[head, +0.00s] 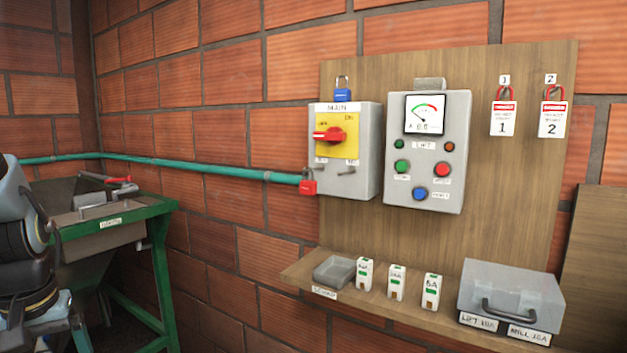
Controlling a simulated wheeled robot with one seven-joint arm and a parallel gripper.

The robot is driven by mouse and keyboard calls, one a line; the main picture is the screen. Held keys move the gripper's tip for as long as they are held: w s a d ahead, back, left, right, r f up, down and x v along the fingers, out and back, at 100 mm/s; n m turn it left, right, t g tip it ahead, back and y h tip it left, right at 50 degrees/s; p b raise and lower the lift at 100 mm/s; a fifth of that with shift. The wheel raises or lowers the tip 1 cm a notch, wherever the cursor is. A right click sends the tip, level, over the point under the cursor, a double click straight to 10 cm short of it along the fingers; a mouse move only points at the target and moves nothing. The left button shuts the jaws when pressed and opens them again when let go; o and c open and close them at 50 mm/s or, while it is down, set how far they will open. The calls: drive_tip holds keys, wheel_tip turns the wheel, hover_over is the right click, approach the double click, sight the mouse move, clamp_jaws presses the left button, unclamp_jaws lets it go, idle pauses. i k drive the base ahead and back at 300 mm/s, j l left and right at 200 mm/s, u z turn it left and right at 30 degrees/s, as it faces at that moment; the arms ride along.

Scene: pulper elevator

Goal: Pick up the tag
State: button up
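Two white tags with red headers hang on the right of the wooden board. Part of my arm shows at the left edge, far from the tags. My gripper's fingers are not in the picture.
The MAIN switch box (369,150) and the LIFT control box (455,160) stick out left of the tags. Below, a shelf (300,272) holds a grey tray (335,271), several small breakers and a grey case (512,290). A green-framed bench (150,212) stands at left.

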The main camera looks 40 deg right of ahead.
sight(503, 114)
drive_tip(key=z, duration=1.2)
